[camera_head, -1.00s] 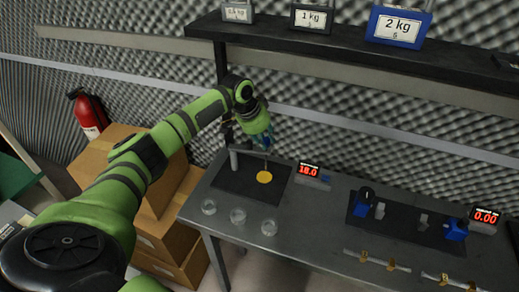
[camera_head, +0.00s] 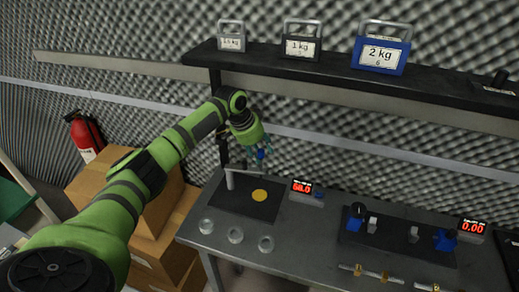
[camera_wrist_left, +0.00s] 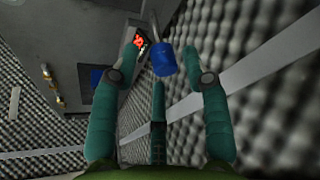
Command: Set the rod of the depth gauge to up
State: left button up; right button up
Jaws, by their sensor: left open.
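The depth gauge has a grey post (camera_head: 229,178) with a side arm on a black mat (camera_head: 235,207), and a yellow disc (camera_head: 259,195) lies on the mat. Its red display (camera_head: 301,187) appears to read 58.0. A blue knob (camera_head: 261,154) sits above the side arm, at my left gripper (camera_head: 254,152). In the left wrist view the blue knob (camera_wrist_left: 163,60) is between the tips of my open left fingers (camera_wrist_left: 160,58); I cannot tell whether they touch it. The rod itself is hard to make out. My right gripper is not in view.
Several glass dishes (camera_head: 236,235) stand at the bench's front left. A second device with a display (camera_head: 472,228) reading 0.00 stands right. Weights (camera_head: 380,50) stand on the shelf (camera_head: 330,75) behind. Cardboard boxes (camera_head: 105,182) are left of the bench.

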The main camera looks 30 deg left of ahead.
pick_arm(q)
jog(key=v, duration=1.2)
jog(key=shift+r, duration=0.1)
